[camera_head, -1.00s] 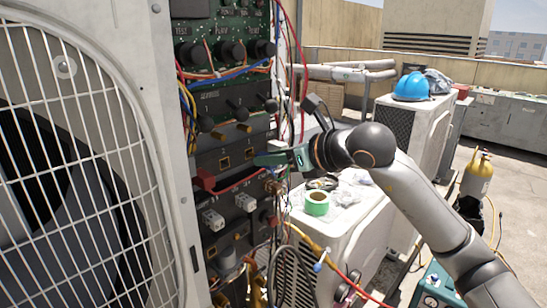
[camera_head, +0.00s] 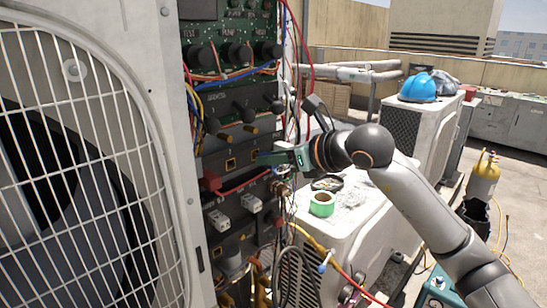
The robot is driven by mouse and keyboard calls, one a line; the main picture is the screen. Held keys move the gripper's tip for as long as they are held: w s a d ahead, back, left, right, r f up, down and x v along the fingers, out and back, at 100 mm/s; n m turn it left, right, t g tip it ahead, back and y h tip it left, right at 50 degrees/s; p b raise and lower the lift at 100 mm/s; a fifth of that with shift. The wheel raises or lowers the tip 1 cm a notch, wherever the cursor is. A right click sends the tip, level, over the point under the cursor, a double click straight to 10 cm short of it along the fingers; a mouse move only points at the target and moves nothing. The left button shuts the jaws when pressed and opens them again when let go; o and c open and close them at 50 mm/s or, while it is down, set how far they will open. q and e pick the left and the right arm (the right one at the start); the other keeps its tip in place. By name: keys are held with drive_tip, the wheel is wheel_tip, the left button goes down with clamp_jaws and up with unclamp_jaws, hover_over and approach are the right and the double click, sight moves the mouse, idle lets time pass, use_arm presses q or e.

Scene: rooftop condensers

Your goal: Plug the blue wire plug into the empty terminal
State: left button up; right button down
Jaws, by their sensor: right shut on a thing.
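My right gripper (camera_head: 268,158) reaches in from the right to the open electrical panel (camera_head: 235,135). Its jaws are shut on the blue wire plug, which the fingers mostly hide. The fingertips are close to two square yellow-rimmed terminals, a left one (camera_head: 230,164) and a right one (camera_head: 254,157). Both look dark inside. I cannot tell whether the plug touches the panel. A red plug (camera_head: 211,181) with a red wire sits below the left terminal. My left gripper is out of view.
A white condenser with a fan grille (camera_head: 75,150) stands close on the left. Loose wires (camera_head: 288,110) hang by the panel's right edge. Green tape (camera_head: 321,203) lies on a white unit (camera_head: 335,235) below my right arm.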

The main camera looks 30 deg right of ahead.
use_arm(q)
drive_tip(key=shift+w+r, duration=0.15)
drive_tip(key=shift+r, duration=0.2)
use_arm(e)
drive_tip(key=shift+w+a, duration=0.3)
drive_tip(key=shift+w, duration=0.5)
drive_tip(key=c, duration=0.6)
unclamp_jaws()
use_arm(q)
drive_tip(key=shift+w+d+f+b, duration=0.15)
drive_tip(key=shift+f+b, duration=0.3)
drive_tip(key=shift+b, duration=0.05)
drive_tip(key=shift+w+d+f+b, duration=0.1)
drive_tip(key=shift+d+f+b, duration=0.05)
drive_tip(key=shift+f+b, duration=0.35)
use_arm(e)
drive_tip(key=v, duration=1.2)
drive_tip(key=shift+s+d, duration=0.1)
drive_tip(key=shift+s, duration=0.1)
